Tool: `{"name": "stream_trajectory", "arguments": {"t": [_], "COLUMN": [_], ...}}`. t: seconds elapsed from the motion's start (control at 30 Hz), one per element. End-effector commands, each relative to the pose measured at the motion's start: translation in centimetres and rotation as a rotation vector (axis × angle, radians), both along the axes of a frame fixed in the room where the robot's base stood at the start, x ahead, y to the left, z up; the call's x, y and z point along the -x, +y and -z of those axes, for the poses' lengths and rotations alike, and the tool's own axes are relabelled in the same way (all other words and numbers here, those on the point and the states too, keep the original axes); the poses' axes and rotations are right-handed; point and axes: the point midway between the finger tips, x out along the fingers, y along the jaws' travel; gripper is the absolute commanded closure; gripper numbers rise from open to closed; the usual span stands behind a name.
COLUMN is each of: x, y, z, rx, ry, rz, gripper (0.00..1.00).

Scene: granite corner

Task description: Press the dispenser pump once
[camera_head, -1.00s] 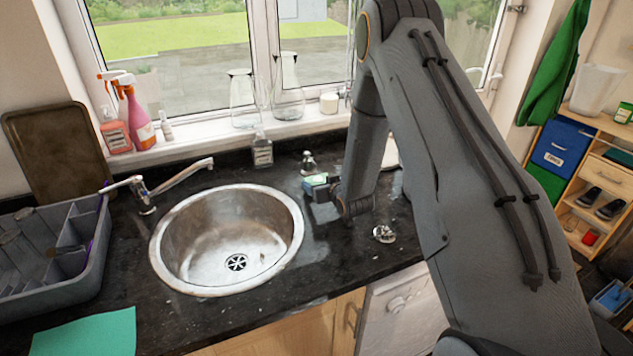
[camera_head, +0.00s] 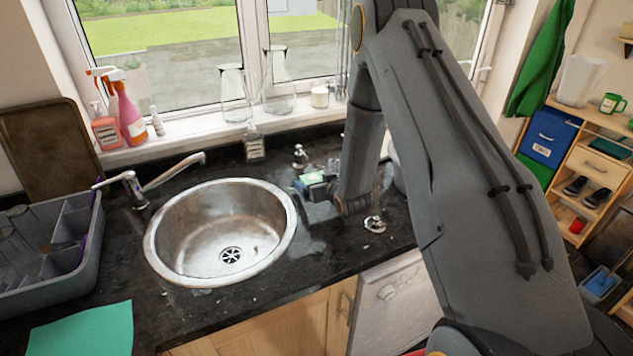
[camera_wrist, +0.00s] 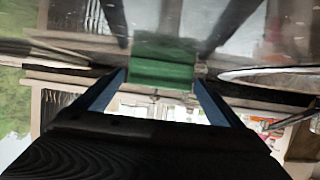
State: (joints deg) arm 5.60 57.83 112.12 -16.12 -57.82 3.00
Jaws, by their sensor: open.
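A small clear bottle with a dark label and a narrow top (camera_head: 254,146) stands upright on the counter behind the sink. A small shiny metal piece with a knob-like top (camera_head: 300,158) stands to its right. I cannot tell for certain which one is the dispenser. My gripper (camera_head: 318,207) is low over the black counter, right of the sink, nearer than both. Its fingers are apart. A green-topped block, likely a sponge (camera_head: 313,179), is just behind it. In the wrist view a green block (camera_wrist: 165,62) shows beyond the open fingers; no pump is clear there.
The round steel sink (camera_head: 222,272) and tap (camera_head: 150,184) are to the left. A grey dish rack (camera_head: 78,270) stands at far left. A metal plug-like piece (camera_head: 375,224) lies right of my gripper. Spray and pump bottles (camera_head: 130,122) and glass carafes stand on the sill.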

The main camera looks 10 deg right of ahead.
Motion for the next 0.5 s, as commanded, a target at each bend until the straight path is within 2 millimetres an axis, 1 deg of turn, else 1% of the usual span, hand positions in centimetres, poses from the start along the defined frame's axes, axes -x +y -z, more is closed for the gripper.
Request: {"name": "stream_trajectory", "arguments": {"t": [0.17, 0.27, 0.5], "x": [0.2, 0.9, 4.3], "y": [-0.2, -0.3, -0.9], "z": [-0.1, -0.4, -1.7], "rx": [0.000, 0.000, -0.001], "ry": [0.000, 0.000, 0.000], "rz": [0.002, 0.002, 0.004], "gripper": [0.10, 0.10, 0.10]}}
